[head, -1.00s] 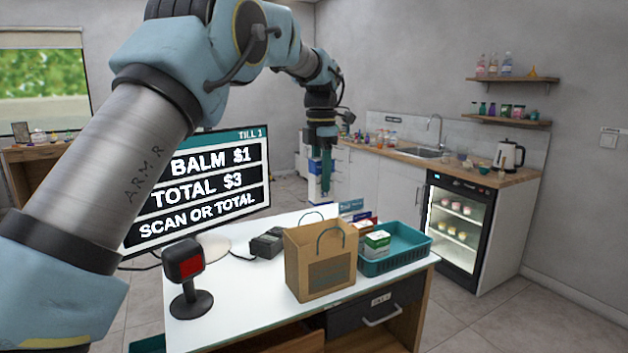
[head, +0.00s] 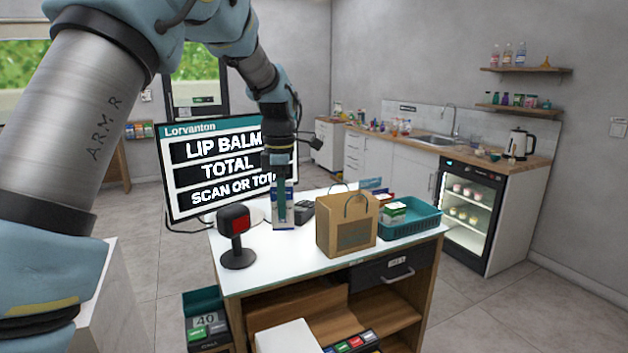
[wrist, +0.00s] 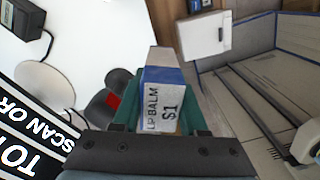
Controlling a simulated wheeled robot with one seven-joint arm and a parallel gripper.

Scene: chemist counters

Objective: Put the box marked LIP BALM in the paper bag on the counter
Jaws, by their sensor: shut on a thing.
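My gripper (head: 281,212) is shut on the LIP BALM box (wrist: 163,103), a white and blue box with a "$1" label. In the wrist view the box sits between the teal fingers of my gripper (wrist: 160,118). In the head view the box (head: 291,213) is upright, partly covered by a finger, left of the paper bag and right of the scanner. The brown paper bag (head: 345,238) stands upright on the white counter (head: 290,262), with its handles up. The inside of the bag is hidden.
A scanner (head: 236,238) on a stand is at the counter's left. A till screen (head: 190,165) stands behind it, reading LIP BALM. A teal basket (head: 418,226) with small boxes is right of the bag. A dark device (head: 303,207) sits behind the held box.

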